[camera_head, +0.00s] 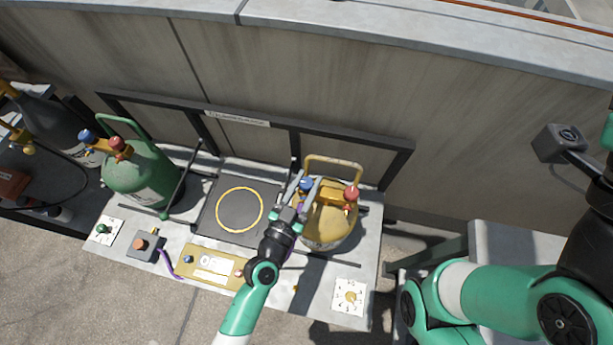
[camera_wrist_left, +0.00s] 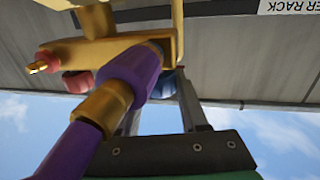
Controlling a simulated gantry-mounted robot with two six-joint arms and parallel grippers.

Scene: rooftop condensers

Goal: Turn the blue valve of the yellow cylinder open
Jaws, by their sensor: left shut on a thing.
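The yellow cylinder (camera_head: 328,222) stands upright on the bench, with a yellow carry handle, a brass manifold, a blue valve (camera_head: 306,184) on the left and a red valve (camera_head: 351,193) on the right. My left gripper (camera_head: 298,188) reaches up from below and is shut on the blue valve, partly hiding it. In the left wrist view the blue valve (camera_wrist_left: 167,86) sits at the fingers, mostly behind a purple hose (camera_wrist_left: 133,75) with a brass fitting. The valve's turn position cannot be told. My right gripper is not in view; only arm links show at right.
A green cylinder (camera_head: 142,178) with blue and red valves stands on the left. An empty yellow ring (camera_head: 240,189) marks a dark pad between the cylinders. A gold gauge panel (camera_head: 212,266) lies in front. A dark rack rail (camera_head: 345,137) runs behind.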

